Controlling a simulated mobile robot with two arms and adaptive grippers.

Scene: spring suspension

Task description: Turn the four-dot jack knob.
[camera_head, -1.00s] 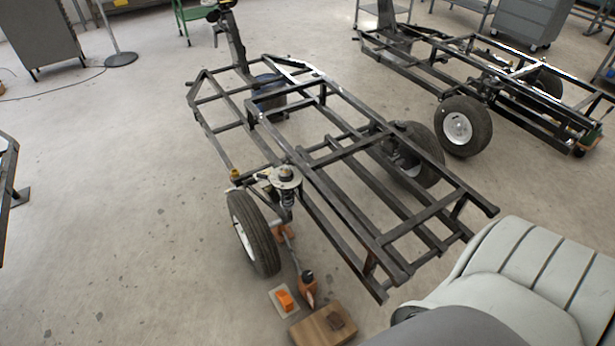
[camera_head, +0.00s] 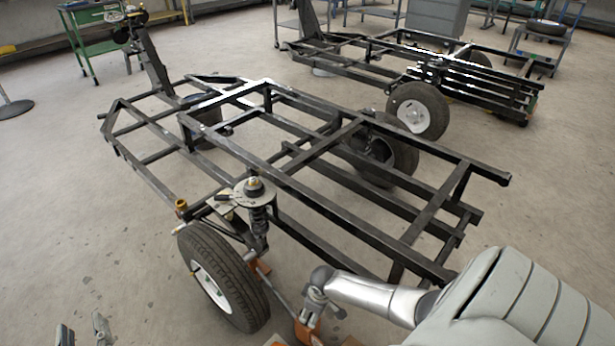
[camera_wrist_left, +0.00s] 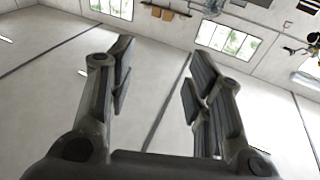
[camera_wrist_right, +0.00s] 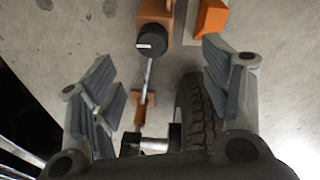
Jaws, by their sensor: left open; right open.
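In the right wrist view a round black knob (camera_wrist_right: 152,41) with a white mark on top sits on an orange jack (camera_wrist_right: 150,12). I see no dots on it. My right gripper (camera_wrist_right: 160,75) is open and empty, with its fingers spread to either side of the rod below the knob in the picture. In the head view my right gripper (camera_head: 320,300) is over the orange jack (camera_head: 306,333) and hides the knob. My left gripper (camera_head: 84,335) is open and empty at the bottom left, away from the jack; it also shows in the left wrist view (camera_wrist_left: 158,75).
A black trailer frame (camera_head: 350,234) with a spring suspension (camera_head: 258,215) and a tyre (camera_head: 222,278) stands close beside my right gripper. An orange block (camera_wrist_right: 211,17) lies beside the jack. A second frame (camera_head: 470,80) stands behind.

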